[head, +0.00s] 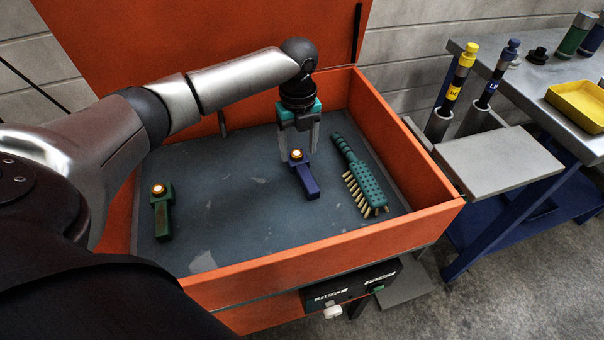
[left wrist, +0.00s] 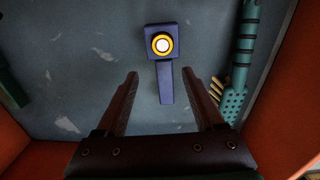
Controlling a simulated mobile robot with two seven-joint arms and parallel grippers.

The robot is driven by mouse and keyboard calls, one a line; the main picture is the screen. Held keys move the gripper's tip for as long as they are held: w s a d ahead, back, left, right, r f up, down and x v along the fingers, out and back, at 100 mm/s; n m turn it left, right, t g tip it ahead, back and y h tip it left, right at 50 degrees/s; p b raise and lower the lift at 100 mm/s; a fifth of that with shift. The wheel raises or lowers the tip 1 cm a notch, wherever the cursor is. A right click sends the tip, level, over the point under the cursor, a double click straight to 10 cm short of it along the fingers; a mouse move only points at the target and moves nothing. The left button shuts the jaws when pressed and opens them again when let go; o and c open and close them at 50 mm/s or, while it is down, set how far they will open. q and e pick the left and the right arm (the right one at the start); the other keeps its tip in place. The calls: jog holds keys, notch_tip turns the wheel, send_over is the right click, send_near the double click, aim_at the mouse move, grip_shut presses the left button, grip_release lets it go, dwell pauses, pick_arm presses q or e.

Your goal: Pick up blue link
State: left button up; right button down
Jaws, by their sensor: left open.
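The blue link (head: 307,184) lies on the dark floor of the orange box, with a brass-and-white round boss on its head end. My left gripper (head: 299,156) is above its head end in the head view, fingers pointing down. In the left wrist view the blue link (left wrist: 166,82) lies ahead of the open left gripper (left wrist: 160,78), its narrow end reaching between the two fingers. The fingers appear apart from it and hold nothing. My right gripper does not show.
A green link (head: 163,220) lies at the box's left. A green brush (head: 362,182) lies close to the right of the blue link. The orange box (head: 330,244) has walls all round. A bench (head: 500,165) with a yellow tray (head: 577,104) stands at right.

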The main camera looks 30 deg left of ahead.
aim_at(302, 167)
pick_arm(q)
jog(key=shift+f, duration=0.5)
jog(key=f, duration=0.1)
jog(key=f+b, duration=0.1)
jog(key=f, duration=0.1)
jog(key=f+b, duration=0.1)
jog(key=shift+d+f, duration=0.25)
jog(key=shift+d, duration=0.15)
jog(key=shift+f, duration=0.25)
jog(key=shift+c, duration=0.3)
jog(key=c, duration=0.5)
grip_shut()
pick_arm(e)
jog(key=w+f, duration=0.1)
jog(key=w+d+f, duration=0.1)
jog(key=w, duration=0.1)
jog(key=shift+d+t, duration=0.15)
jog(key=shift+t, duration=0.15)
pick_arm(q)
jog(key=shift+w+r, duration=0.1)
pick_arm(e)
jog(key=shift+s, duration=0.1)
